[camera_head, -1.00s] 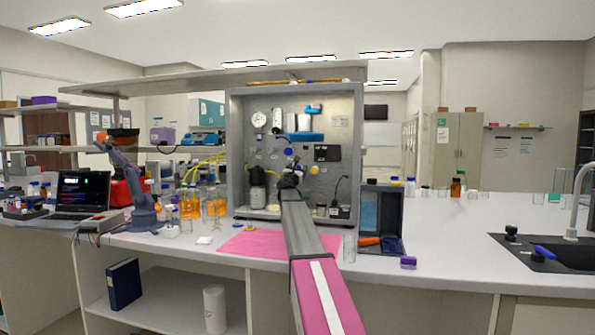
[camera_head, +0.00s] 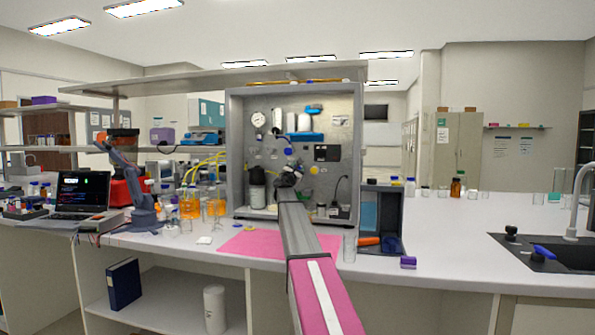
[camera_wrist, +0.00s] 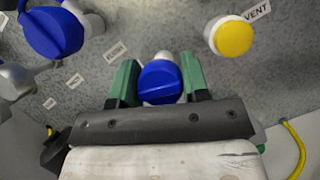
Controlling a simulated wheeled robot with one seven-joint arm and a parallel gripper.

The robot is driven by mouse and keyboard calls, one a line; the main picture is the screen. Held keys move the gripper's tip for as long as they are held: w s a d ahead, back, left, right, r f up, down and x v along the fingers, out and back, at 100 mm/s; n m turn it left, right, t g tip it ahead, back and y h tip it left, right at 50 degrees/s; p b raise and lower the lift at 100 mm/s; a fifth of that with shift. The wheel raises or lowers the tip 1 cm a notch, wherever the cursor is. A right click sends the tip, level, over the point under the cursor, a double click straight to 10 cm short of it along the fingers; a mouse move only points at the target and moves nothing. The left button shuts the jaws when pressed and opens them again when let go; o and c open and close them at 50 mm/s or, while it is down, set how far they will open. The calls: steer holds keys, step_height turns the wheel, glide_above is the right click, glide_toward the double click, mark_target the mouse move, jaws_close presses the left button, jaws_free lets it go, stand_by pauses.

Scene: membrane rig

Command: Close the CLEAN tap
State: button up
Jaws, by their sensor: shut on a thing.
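My gripper (camera_wrist: 158,84) has its two green fingers shut on a small blue tap (camera_wrist: 160,82), one finger on each side of its round knob. The label of this tap cannot be read for sure; a blurred tag (camera_wrist: 115,48) is up and left of it. In the head view, my gripper (camera_head: 287,182) is at the lower middle of the rig panel (camera_head: 262,160), and my wrist hides the held tap there.
A larger blue knob (camera_wrist: 55,32) is at upper left in the wrist view, beside a grey metal fitting (camera_wrist: 14,80). A yellow knob (camera_wrist: 234,36) labelled VENT is at upper right. A yellow tube (camera_wrist: 295,148) is at lower right. A pink mat (camera_head: 255,245) lies before the rig.

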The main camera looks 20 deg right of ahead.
steer(key=m+g+h, duration=0.1)
steer(key=m+g, duration=0.1)
steer(key=m, duration=0.3)
steer(key=m+g, duration=0.2)
steer(key=m, duration=0.2)
steer(key=shift+m, duration=0.3)
steer(key=m+g, duration=0.1)
steer(key=m, duration=0.2)
steer(key=shift+f+m+y, duration=0.1)
steer(key=shift+m+y, duration=0.2)
steer(key=shift+m, duration=0.1)
steer(key=shift+m+g+y, duration=0.5)
steer(key=shift+m+y, duration=0.1)
steer(key=shift+m, duration=1.1)
steer(key=shift+f, duration=0.1)
steer(key=o, duration=0.9)
steer(key=shift+o, duration=0.2)
steer(key=shift+s, duration=0.1)
